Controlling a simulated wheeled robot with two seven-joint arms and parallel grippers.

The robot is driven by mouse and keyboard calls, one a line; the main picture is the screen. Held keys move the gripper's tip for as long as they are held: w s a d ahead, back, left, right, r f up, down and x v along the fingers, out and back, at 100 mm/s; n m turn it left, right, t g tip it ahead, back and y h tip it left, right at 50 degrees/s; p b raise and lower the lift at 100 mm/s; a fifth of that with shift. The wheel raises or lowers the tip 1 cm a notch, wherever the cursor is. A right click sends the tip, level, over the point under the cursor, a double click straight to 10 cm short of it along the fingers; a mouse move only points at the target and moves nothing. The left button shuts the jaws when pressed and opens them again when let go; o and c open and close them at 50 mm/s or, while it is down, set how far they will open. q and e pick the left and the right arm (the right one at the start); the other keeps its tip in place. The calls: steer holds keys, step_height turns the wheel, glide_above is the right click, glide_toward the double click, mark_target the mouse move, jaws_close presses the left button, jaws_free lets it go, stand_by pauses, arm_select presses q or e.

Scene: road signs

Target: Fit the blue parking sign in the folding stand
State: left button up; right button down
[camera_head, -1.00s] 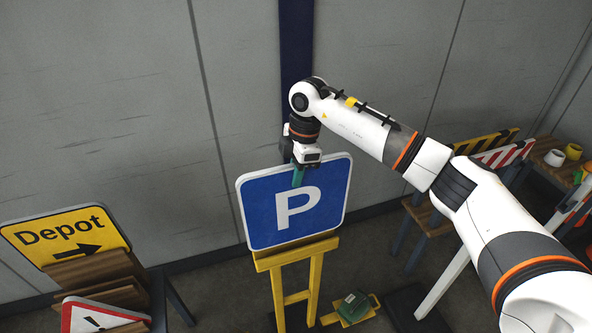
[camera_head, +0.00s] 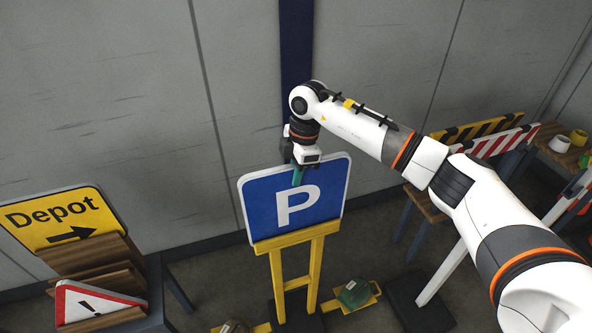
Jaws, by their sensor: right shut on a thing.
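The blue parking sign (camera_head: 268,204) with a white P and white border stands near upright, tilted a little in the picture. Its lower edge is at the top bar of the yellow folding stand (camera_head: 297,241); I cannot tell whether it is fully seated. My right gripper (camera_head: 298,175) comes down from above and is shut on the sign's top edge. My left gripper is not in view.
At left, a wooden rack (camera_head: 95,265) holds a yellow Depot sign (camera_head: 62,222) and a red-bordered warning sign (camera_head: 95,300). Green weights (camera_head: 354,292) lie low by the stand. Striped barriers (camera_head: 492,143) and a table with cups (camera_head: 560,144) stand at right. A grey wall (camera_head: 120,110) is behind.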

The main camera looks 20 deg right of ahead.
steer(key=shift+f, duration=0.1)
stand_by(0.5)
steer(key=c, duration=1.3)
jaws_free()
steer(key=shift+s, duration=0.1)
steer(key=shift+r+b, duration=0.3)
steer(key=shift+r, duration=0.1)
steer(key=r+b, duration=0.1)
steer(key=r, duration=0.2)
steer(key=d+r+b, duration=0.1)
steer(key=r, duration=0.3)
steer(key=r+b, duration=0.1)
steer(key=r, duration=0.3)
steer(key=shift+d+r, duration=0.1)
steer(key=shift+d, duration=0.25)
